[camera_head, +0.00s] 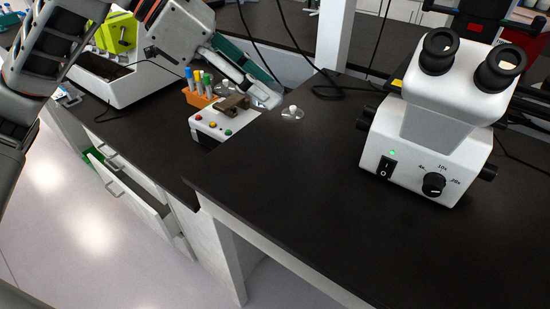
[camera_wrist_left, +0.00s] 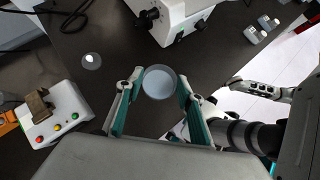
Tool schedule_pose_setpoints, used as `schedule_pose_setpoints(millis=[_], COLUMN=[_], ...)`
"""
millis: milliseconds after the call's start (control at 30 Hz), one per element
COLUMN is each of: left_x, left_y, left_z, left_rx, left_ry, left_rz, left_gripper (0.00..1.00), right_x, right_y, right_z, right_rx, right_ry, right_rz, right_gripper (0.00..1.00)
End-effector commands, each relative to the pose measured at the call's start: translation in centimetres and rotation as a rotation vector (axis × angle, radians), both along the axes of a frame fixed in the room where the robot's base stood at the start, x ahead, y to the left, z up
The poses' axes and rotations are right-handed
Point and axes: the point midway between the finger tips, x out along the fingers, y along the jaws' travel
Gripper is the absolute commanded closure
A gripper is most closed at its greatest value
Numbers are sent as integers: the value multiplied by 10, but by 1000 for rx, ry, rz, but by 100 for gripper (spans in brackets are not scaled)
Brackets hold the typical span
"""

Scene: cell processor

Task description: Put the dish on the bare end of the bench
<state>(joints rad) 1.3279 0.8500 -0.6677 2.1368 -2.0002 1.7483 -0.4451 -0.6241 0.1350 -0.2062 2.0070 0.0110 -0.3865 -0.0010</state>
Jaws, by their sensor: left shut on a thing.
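My left gripper (camera_head: 262,90) reaches in from the upper left in the head view, above the black bench. In the left wrist view its two teal fingers are shut on a round, clear, shallow dish (camera_wrist_left: 159,82), held between the fingertips over the dark bench top. In the head view the dish (camera_head: 269,97) shows only partly at the fingertips. The bench's bare stretch (camera_head: 270,190) lies in front of the gripper and left of the microscope. My right gripper (camera_wrist_left: 240,84) seems to show at the right of the left wrist view; its jaws are unclear.
A white microscope (camera_head: 430,135) stands on the bench at the right. A small clear round piece with a knob (camera_head: 292,112) lies near the gripper. A white button box (camera_head: 212,122) and an orange tube rack (camera_head: 200,95) stand left. An open drawer (camera_head: 135,195) juts out below.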

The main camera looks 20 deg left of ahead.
Motion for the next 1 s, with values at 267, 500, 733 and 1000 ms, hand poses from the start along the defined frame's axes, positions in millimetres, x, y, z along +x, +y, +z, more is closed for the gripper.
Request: schedule_pose_setpoints(millis=[267,500,733,1000], left_x=[0,0,0,0], left_y=[0,0,1,0], left_z=[-73,-128,-149,-177], left_rx=[1,0,0,0], left_ry=[10,9,2,8], left_rz=[1,1,1,1], left_gripper=[100,100,100,100], right_x=[-13,-9,0,-4], right_y=[-1,-10,-11,-11], right_z=[-18,-19,-17,-25], right_rx=[-10,-27,-33,-37], right_ry=[27,17,3,14], right_rz=[3,-1,2,4], right_gripper=[60,60,60,60])
